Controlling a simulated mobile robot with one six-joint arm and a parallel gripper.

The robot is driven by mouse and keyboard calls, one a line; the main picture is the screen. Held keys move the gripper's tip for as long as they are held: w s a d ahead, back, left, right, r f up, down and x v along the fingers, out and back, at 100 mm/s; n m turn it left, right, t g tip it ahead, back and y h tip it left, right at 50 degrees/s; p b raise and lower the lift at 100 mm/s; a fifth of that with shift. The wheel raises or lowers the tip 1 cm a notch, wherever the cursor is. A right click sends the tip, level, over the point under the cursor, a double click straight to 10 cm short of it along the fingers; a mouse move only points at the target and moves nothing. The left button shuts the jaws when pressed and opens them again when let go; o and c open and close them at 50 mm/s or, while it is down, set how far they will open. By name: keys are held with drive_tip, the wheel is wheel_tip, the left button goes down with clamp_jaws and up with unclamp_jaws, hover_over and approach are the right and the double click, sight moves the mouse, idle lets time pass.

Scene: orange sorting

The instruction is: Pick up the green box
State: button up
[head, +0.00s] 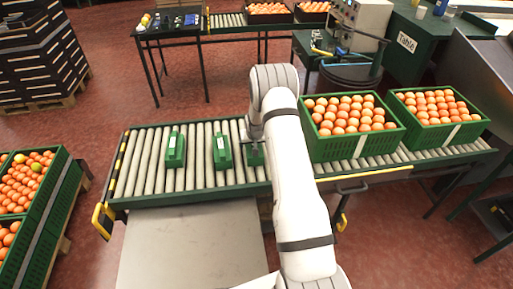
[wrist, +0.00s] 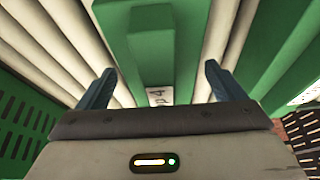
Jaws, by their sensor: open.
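Three small green boxes with raised tops lie on the roller conveyor (head: 145,172) in the head view. One is at the left (head: 175,149), one in the middle (head: 222,150), and one beside my arm (head: 256,156), partly hidden by it. In the wrist view a green box (wrist: 150,50) with a raised block and a white label lies on the rollers ahead of my gripper (wrist: 159,85). The blue fingers are open and spread to either side of the label end. I cannot tell how far above the box they are.
Two green crates of oranges, one nearer (head: 317,150) and one at the right (head: 411,141), stand on the conveyor right of my arm. More orange crates (head: 52,190) are at the left. A table (head: 180,34) with dark items stands behind. The conveyor's left end is clear.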

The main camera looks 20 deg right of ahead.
drive_tip(key=shift+c, duration=0.4)
drive_tip(key=c, duration=1.2)
